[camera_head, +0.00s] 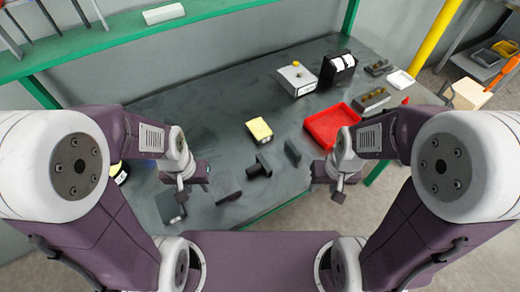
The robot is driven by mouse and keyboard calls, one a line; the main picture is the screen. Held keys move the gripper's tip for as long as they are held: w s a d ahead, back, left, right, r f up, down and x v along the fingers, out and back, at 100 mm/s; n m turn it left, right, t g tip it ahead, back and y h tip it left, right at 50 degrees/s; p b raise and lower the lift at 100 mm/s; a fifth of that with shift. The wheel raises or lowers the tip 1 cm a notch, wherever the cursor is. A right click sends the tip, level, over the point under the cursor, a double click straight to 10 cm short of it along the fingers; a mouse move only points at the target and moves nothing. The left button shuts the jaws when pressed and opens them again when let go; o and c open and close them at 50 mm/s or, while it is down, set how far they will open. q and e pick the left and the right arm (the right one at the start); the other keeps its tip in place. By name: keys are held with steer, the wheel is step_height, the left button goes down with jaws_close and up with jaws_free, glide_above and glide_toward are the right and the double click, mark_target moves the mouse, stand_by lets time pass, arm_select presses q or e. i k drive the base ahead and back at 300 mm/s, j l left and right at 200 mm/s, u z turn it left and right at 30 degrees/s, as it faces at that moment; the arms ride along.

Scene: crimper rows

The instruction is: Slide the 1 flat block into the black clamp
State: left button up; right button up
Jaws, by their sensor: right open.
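A small black piece with a jutting end (260,167) sits on the dark grey table; it looks like the black clamp, though its opening cannot be made out. A thin dark block (292,152) stands just right of it and apart from it; it may be the flat block. Another dark, flat-looking block (224,186) lies to the left, beside my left gripper. My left gripper (181,193) is over the table's near left part; its fingers are too small to read. My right gripper (338,193) is open, near the table's near right edge, apart from these pieces.
A yellow-topped block (259,129) and a red tray (332,125) lie farther back on the table (210,110). A white box with a yellow knob (297,77) and a black box (338,68) stand behind. A grey-black piece (171,207) lies near left.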

mark_target(262, 132)
steer(key=i+l, duration=0.15)
steer(key=l, duration=0.25)
steer(key=i+l, duration=0.15)
steer(key=l, duration=0.25)
steer(key=i+l, duration=0.15)
steer(key=l, duration=0.25)
steer(key=z, duration=0.05)
